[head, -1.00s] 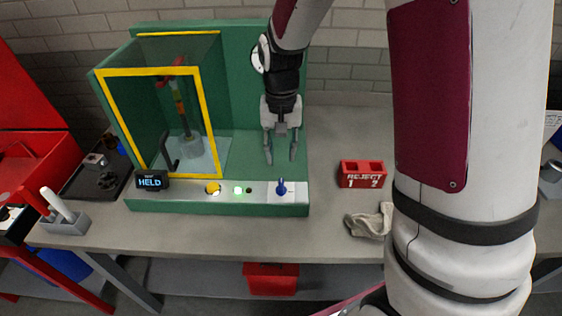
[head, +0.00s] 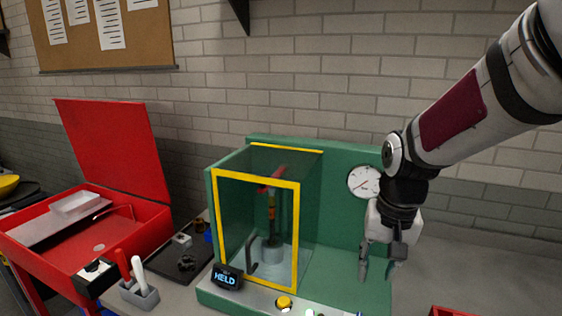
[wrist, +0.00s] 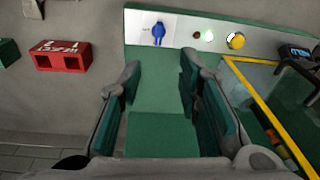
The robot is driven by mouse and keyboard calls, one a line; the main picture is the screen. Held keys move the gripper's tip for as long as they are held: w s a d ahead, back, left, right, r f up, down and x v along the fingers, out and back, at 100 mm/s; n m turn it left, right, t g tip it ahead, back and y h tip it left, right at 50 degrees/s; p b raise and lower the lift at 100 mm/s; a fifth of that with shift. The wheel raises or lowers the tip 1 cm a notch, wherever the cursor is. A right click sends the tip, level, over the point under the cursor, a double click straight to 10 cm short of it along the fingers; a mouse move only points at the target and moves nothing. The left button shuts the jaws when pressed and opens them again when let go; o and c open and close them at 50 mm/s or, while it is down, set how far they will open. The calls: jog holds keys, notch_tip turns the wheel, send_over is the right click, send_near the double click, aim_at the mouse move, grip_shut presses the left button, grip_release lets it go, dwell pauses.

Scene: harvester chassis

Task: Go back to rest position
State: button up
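My gripper (head: 378,272) hangs fingers down in front of the right part of the green test rig (head: 345,275), beside its yellow-framed guard box. In the wrist view my gripper (wrist: 165,125) has its fingers spread, with only the green rig surface between them. The arm comes in from the upper right of the head view. Behind the clear guard, a part with red, yellow and orange sections (head: 271,205) stands in a grey holder. The small display (head: 226,277) reads HELD. In the wrist view a blue knob (wrist: 158,33) sits on the front panel, apart from the fingers.
A red REJECT block (wrist: 62,57) sits beside the rig. An open red toolbox (head: 90,235), a dark tray (head: 172,262) and a pen holder (head: 138,293) stand left of the rig. A brick wall (head: 330,85) is behind. The bench right of the rig (head: 470,275) looks largely clear.

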jog(key=s+r+n+t, duration=0.1)
jog(key=s+r+t, duration=0.1)
jog(key=s+r, duration=0.2)
jog(key=s+r+n+t+b, duration=0.1)
jog(key=s+r, duration=0.4)
jog(key=s, duration=0.6)
jog(key=shift+s+r+n+t, duration=0.15)
jog(key=shift+r+n+t, duration=0.15)
jog(key=shift+n+t, duration=0.3)
